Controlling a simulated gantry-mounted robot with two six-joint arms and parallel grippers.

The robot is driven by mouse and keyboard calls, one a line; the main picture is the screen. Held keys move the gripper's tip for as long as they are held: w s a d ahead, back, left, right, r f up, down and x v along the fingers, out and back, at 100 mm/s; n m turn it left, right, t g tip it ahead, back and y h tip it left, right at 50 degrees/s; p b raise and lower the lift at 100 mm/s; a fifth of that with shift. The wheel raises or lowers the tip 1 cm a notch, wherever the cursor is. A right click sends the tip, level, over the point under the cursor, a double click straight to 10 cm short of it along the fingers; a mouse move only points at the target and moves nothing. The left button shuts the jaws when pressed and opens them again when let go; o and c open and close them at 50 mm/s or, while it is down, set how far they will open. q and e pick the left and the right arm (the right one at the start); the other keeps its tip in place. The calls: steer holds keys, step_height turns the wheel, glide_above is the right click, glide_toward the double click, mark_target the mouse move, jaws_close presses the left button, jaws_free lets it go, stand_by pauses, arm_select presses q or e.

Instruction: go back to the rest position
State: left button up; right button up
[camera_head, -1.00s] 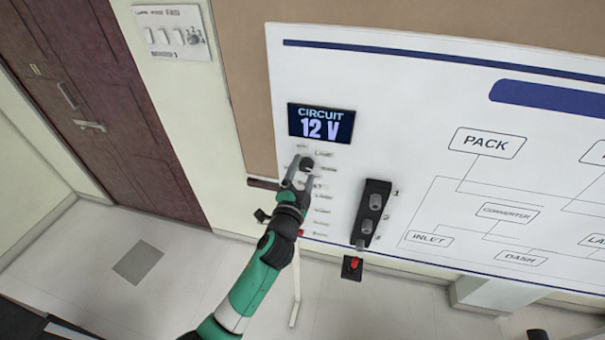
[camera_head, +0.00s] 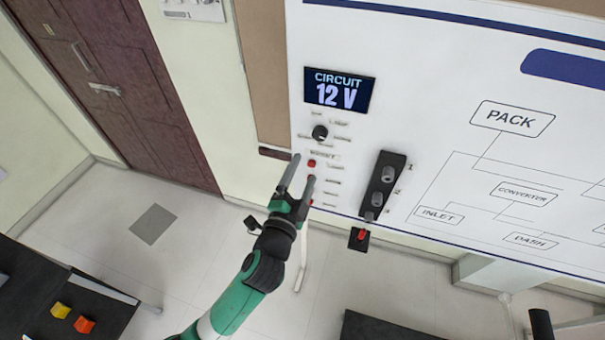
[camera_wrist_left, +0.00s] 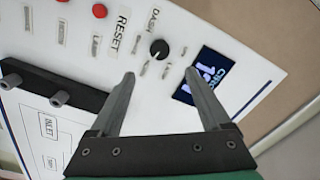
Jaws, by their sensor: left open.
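My left gripper (camera_head: 303,171) is open and empty in front of the white panel (camera_head: 440,90), below the black rotary knob (camera_head: 320,132). In the left wrist view its two fingers (camera_wrist_left: 160,85) are spread apart, with the knob (camera_wrist_left: 159,49) showing beyond them and apart from them. The display (camera_head: 339,91) above the knob reads CIRCUIT 12 V. A red button (camera_head: 311,163) shows close to the fingertips in the head view. My right gripper is not seen.
A black block with grey knobs (camera_head: 383,183) is mounted on the panel to the right, with a red switch (camera_head: 362,235) below it. A dark table (camera_head: 30,300) with yellow and orange blocks stands at the lower left. Open floor lies between the door and the panel.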

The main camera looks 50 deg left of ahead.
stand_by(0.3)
arm_select(q)
steer(key=w+d+r+n+t+p, duration=0.1)
steer(key=d+r+n+t+p, duration=0.1)
steer(key=r, duration=1.1)
steer(key=w+d+r+n+t+p, duration=0.1)
steer(key=r+n+t, duration=0.15)
steer(key=r, duration=1.05)
steer(key=s+d+r+t+h, duration=0.3)
steer(key=s+d+r+h, duration=0.1)
steer(key=r, duration=0.6)
steer(key=s+d+r+t+h+p, duration=0.1)
steer(key=s+d+r+t+h, duration=0.3)
steer(key=r, duration=0.7)
steer(key=s+d+n+h, duration=0.1)
steer(key=s+h, duration=0.1)
steer(key=shift+s+d+h, duration=0.25)
steer(key=shift+s+h, duration=0.05)
steer(key=shift+h, duration=0.1)
